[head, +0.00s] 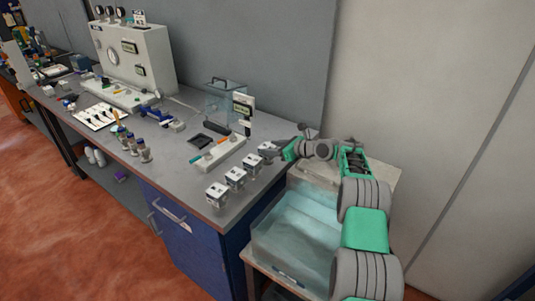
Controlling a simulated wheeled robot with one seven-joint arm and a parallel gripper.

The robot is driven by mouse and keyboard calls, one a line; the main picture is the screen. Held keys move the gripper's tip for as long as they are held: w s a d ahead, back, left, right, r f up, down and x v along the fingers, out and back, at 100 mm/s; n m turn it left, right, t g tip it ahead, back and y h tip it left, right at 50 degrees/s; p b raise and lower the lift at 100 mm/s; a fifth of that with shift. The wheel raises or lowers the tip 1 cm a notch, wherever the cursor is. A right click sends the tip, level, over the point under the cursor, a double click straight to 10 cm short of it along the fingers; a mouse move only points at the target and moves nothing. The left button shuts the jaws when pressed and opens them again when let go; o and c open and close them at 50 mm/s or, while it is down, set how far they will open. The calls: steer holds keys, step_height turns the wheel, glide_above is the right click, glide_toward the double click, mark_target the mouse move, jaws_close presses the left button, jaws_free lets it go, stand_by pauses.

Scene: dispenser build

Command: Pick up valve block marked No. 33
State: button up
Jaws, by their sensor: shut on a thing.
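A row of small white valve blocks with dark markings stands along the right end of the bench: one at the front corner (217,193), one behind it (236,177), another further back (251,162). The farthest valve block (266,148) is at my gripper (274,151). My gripper reaches in from the right and is shut on this farthest block, partly covering it. The numbers on the blocks are too small to read, so I cannot tell which is No. 33. I cannot tell whether the held block touches the bench.
The grey bench (185,180) carries a white tray with coloured pens (218,153), a small display on a stand (244,104), a clear box (222,98) and a large gauge panel (130,55). A translucent bin (295,235) stands below my arm, right of the bench.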

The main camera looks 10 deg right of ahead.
jaws_close()
steer(key=shift+r, duration=0.15)
stand_by(0.4)
steer(key=shift+r, duration=0.1)
